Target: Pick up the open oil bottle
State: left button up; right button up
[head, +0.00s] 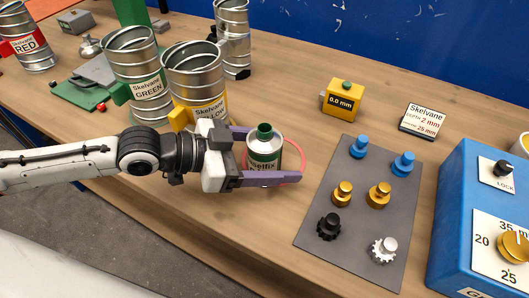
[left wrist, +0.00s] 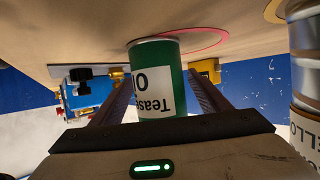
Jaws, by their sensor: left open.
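The oil bottle (head: 264,150) stands upright on the table, a green and white cylinder with a silvery top rim and a green piece on top. In the left wrist view the bottle (left wrist: 160,85) appears upside down, with part of a white label showing. My left gripper (head: 278,156) is open, with one purple finger on each side of the bottle. Whether either finger touches it I cannot tell. The fingers also flank it in the left wrist view (left wrist: 160,98). My right gripper is not in view.
A red ring (head: 302,165) marks the table around the bottle. The yellow-labelled duct can (head: 195,78) and green-labelled can (head: 133,62) stand close behind my gripper. A grey mat (head: 349,234) with several knobs lies to the right, beside a blue box (head: 459,210). A yellow gauge (head: 343,100) stands behind.

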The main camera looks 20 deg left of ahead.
pick_arm(q)
jog(key=shift+w+d+f, duration=0.25)
jog(key=shift+w+d, duration=0.05)
jog(key=shift+d, duration=0.2)
jog(key=shift+c, duration=0.6)
jog(key=c, duration=1.2)
jog(key=shift+o, duration=0.2)
jog(key=shift+r, duration=0.1)
